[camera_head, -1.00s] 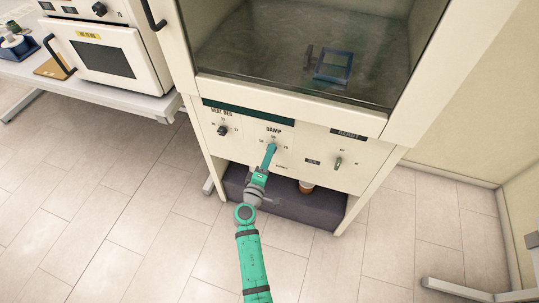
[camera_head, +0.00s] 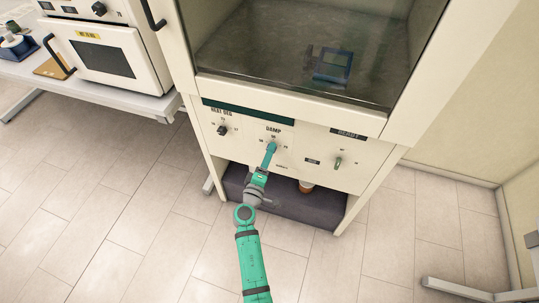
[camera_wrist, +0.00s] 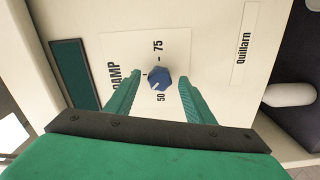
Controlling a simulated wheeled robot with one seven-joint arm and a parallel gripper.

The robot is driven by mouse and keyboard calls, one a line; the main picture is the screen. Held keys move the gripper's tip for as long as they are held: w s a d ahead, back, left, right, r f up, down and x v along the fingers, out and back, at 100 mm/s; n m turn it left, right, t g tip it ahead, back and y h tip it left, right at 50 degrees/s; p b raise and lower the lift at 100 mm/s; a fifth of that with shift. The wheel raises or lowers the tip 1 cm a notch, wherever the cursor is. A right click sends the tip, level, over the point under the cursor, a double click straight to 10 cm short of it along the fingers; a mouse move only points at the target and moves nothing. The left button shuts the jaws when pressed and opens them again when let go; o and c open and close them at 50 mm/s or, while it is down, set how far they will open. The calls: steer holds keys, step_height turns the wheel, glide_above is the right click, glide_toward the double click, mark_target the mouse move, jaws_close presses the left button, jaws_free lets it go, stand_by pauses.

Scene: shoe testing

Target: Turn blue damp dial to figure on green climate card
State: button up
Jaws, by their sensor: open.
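The blue damp dial (camera_wrist: 158,78) shows in the wrist view on a pale plate lettered "DAMP", with the figures 50 and 75 beside it. My gripper (camera_wrist: 159,76) is open, with one green finger on each side of the dial. I cannot tell whether the fingers touch it. In the head view my gripper (camera_head: 271,146) is at the DAMP plate and hides the dial. I cannot make out a green climate card with a readable figure. A plain dark green strip (camera_head: 248,111) runs along the panel top.
Above is a glass-fronted chamber with a blue object (camera_head: 331,66) inside. A dark plinth (camera_head: 285,203) lies below the panel.

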steer(key=v, duration=1)
steer(key=shift+s, duration=0.3)
steer(key=shift+a, duration=0.1)
steer(key=w+d+n, duration=0.3)
steer(key=w+n, duration=0.8)
steer(key=n, duration=0.7)
steer(key=shift+d, duration=0.2)
steer(key=shift+d, duration=0.1)
steer(key=c, duration=1.1)
